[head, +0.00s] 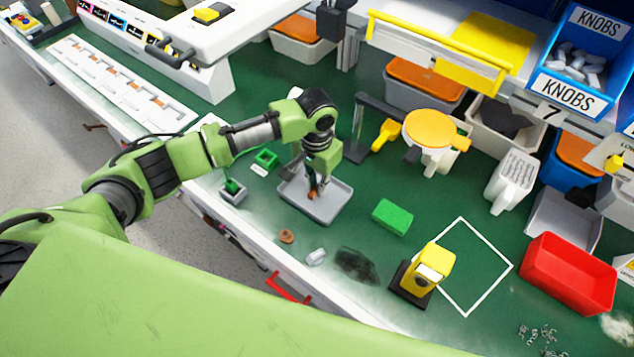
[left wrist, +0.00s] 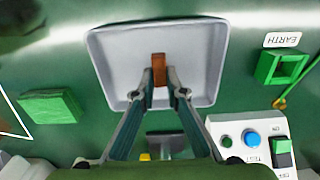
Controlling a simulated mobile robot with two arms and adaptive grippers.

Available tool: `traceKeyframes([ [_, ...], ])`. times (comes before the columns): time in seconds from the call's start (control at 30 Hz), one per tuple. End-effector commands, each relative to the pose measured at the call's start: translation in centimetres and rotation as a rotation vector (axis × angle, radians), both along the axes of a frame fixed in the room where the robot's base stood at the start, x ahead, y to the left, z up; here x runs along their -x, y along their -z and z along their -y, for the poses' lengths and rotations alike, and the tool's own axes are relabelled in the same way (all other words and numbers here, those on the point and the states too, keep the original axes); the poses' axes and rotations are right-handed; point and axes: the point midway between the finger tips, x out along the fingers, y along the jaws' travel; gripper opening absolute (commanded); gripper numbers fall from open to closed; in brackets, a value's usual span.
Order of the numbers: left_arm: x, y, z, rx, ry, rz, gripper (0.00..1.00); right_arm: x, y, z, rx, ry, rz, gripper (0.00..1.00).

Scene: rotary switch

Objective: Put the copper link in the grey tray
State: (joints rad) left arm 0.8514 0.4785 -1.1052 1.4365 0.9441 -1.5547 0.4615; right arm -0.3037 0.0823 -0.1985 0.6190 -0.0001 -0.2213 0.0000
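The grey tray (head: 330,208) sits on the green bench top, and it also fills the middle of the left wrist view (left wrist: 110,55). My left gripper (head: 312,182) points down over the tray. In the left wrist view its two fingers (left wrist: 160,84) close in on both sides of the copper link (left wrist: 158,66), a small brown bar. The link appears held between the fingertips, inside the tray's outline. I cannot tell whether it touches the tray floor. My right gripper is not in view.
A green block (head: 393,217) lies right of the tray. A yellow device (head: 434,262) stands by a white outlined square. A green square socket (head: 266,158) and a small box (head: 233,192) are left of the tray. A red bin (head: 568,275) is far right.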

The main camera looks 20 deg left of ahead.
Motion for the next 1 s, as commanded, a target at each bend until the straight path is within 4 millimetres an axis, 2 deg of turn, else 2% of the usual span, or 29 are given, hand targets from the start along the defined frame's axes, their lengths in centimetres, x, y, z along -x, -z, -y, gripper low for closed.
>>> traceKeyframes([
  [0.07,0.0,0.0,0.0,0.000,0.000,0.000,0.29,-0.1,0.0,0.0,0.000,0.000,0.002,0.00],
  [0.47,0.0,-0.4,0.0,0.000,0.000,0.001,0.29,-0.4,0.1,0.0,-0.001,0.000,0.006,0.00],
  [0.57,-0.1,-1.6,0.1,0.003,0.000,0.001,0.29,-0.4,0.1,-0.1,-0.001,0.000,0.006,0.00],
  [1.0,-0.1,-10.4,0.0,0.001,0.000,0.002,0.29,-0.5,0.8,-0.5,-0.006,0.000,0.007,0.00],
])
